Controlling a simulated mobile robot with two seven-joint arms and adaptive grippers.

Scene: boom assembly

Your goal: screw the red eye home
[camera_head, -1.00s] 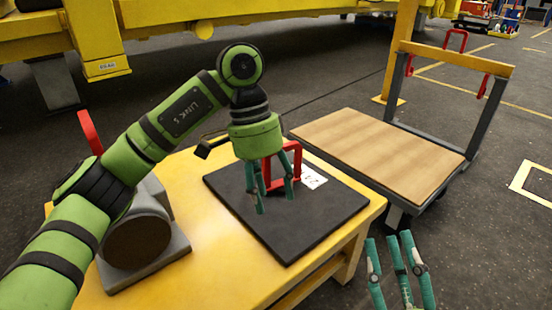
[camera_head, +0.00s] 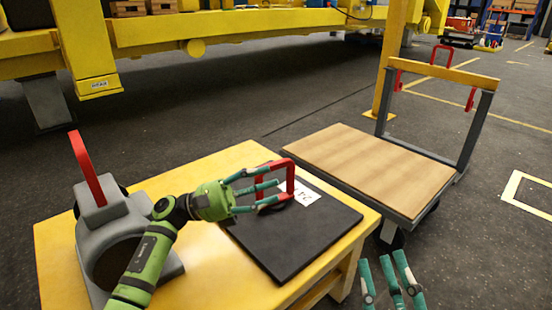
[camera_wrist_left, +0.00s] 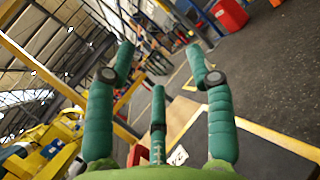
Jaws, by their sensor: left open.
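A red loop-shaped eye (camera_head: 290,176) stands upright over the black mat (camera_head: 293,240) on the yellow table, partly hidden by the fingers. My left gripper (camera_head: 275,189) is open and points to the right; its fingers overlap the eye in the head view. A second red loop (camera_head: 87,168) stands on a grey block with a round opening. My right gripper (camera_head: 390,265) is open and empty beside the table.
The yellow table (camera_head: 235,165) carries the mat, a white label (camera_head: 305,193) and the grey block (camera_head: 103,213). A trolley with a wooden deck (camera_head: 365,165) stands behind to the right, with red loops on its frame. A yellow post (camera_head: 390,60) rises behind it.

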